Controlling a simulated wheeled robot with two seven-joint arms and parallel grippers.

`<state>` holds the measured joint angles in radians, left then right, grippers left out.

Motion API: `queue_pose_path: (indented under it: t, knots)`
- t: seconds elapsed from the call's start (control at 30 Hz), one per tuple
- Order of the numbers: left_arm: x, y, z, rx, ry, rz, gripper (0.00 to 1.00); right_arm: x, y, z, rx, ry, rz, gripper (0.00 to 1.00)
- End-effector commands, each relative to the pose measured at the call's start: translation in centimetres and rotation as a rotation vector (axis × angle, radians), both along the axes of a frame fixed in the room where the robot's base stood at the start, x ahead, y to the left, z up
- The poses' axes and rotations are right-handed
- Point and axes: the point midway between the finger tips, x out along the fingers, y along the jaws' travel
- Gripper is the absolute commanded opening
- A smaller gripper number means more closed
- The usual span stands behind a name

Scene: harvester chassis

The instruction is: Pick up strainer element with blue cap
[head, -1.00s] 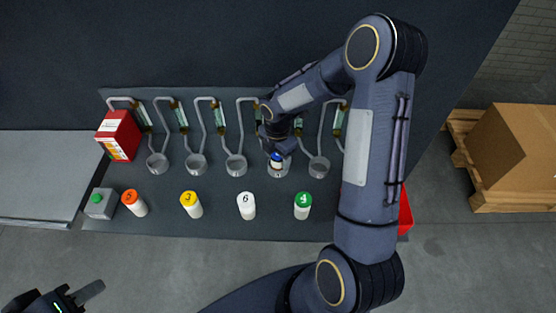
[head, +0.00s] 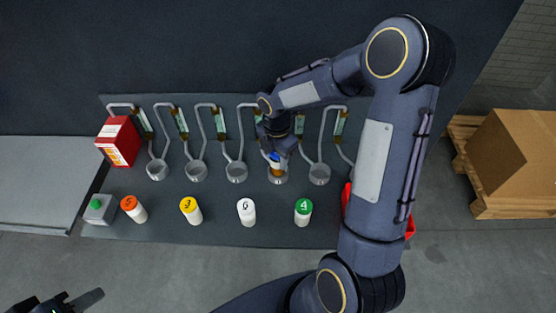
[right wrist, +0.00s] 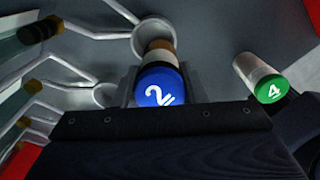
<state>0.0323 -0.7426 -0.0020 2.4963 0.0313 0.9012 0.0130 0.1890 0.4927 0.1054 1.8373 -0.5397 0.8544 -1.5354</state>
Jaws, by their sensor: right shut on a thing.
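The strainer element with the blue cap (head: 274,157), marked 2, stands in my right gripper (head: 279,152) at a metal cup (head: 278,178), the second from the right in the row. My right gripper is shut on it near the cap. In the right wrist view the blue cap (right wrist: 160,87) sits between the fingers (right wrist: 160,95). A white band and a brown lower part show beyond the cap, in line with the cup's ring. Whether its lower end is clear of the cup is hidden. My left gripper (head: 85,300) is only partly in view at the bottom left, empty.
Several capped elements stand along the panel's front: orange (head: 133,208), yellow (head: 191,210), white (head: 246,211) and green (head: 303,212). A grey box with a green button (head: 98,209) and a red box (head: 118,141) are at left. A red bin (head: 410,228) is partly behind my right arm.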

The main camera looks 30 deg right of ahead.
Motion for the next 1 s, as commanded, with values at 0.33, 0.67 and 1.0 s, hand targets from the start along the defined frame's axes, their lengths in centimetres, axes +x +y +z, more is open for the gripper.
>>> queue_pose_path:
  t: [0.33, 0.67, 1.0]
  knots:
    - [0.0, 0.0, -1.7, 0.0, 0.0, 0.0, 0.36, -5.8, 5.1, 6.0, -0.001, -0.005, 0.006, 0.14]
    - [0.0, 0.0, -2.1, 0.0, 0.0, 0.0, 0.36, -9.2, 8.0, 8.2, 0.0, -0.001, 0.002, 0.14]
    - [0.0, 0.0, 0.3, 0.0, 0.0, 0.0, 0.36, -9.5, 8.3, 11.0, 0.0, 0.0, 0.0, 0.14]
